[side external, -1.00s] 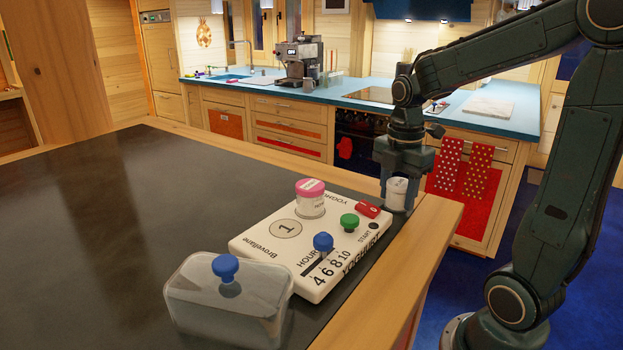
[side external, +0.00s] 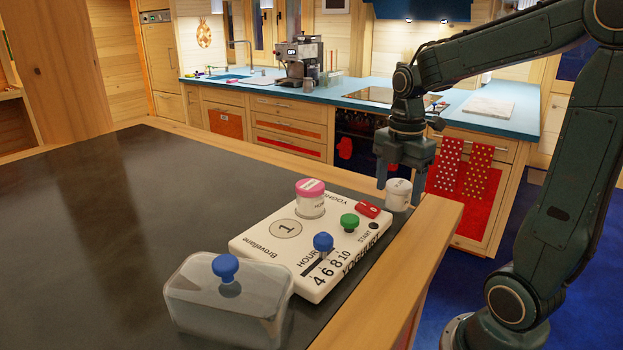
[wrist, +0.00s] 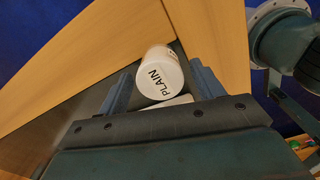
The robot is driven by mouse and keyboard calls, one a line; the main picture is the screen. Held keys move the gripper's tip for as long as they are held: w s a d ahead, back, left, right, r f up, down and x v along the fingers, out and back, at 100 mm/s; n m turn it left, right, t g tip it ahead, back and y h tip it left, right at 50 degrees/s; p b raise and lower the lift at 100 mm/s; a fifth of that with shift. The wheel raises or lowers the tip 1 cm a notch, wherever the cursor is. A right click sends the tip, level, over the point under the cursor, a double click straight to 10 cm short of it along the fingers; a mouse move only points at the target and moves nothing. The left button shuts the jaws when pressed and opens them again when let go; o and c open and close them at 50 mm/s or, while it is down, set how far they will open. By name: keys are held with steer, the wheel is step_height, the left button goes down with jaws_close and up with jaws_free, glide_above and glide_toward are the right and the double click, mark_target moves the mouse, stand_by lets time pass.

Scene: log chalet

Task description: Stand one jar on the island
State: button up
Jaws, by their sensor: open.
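A white jar (side external: 398,194) stands upright at the island's far right corner, by the wooden edge. In the wrist view the same jar (wrist: 160,74) shows the word PLAIN on its lid. My gripper (side external: 404,184) is open above and around the jar's level, with its fingers apart from it. A second jar (side external: 311,200) with a pink lid stands on the white yoghurt maker (side external: 285,229). The island (side external: 130,220) has a dark top with a wooden border.
A clear box (side external: 225,300) with a blue knob lies at the island's front, beside the yoghurt maker. Blue, green and red controls stick up from the maker. The dark top to the left is clear.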

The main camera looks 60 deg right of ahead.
mark_target(399, 184)
step_height(399, 184, up, 11)
steer(key=shift+f, duration=0.2)
stand_by(0.3)
stand_by(0.5)
steer(key=shift+s+a+f+m+t, duration=0.95)
steer(key=shift+s+a+f+m, duration=0.2)
steer(key=shift+a+m, duration=1.2)
steer(key=shift+s+a+f+m+t, duration=1.15)
steer(key=shift+a+m, duration=0.8)
steer(key=shift+m, duration=0.7)
steer(key=shift+s+a+f+m+t, duration=0.7)
steer(key=shift+s+a+f+m, duration=0.45)
steer(key=shift+a+m, duration=1.2)
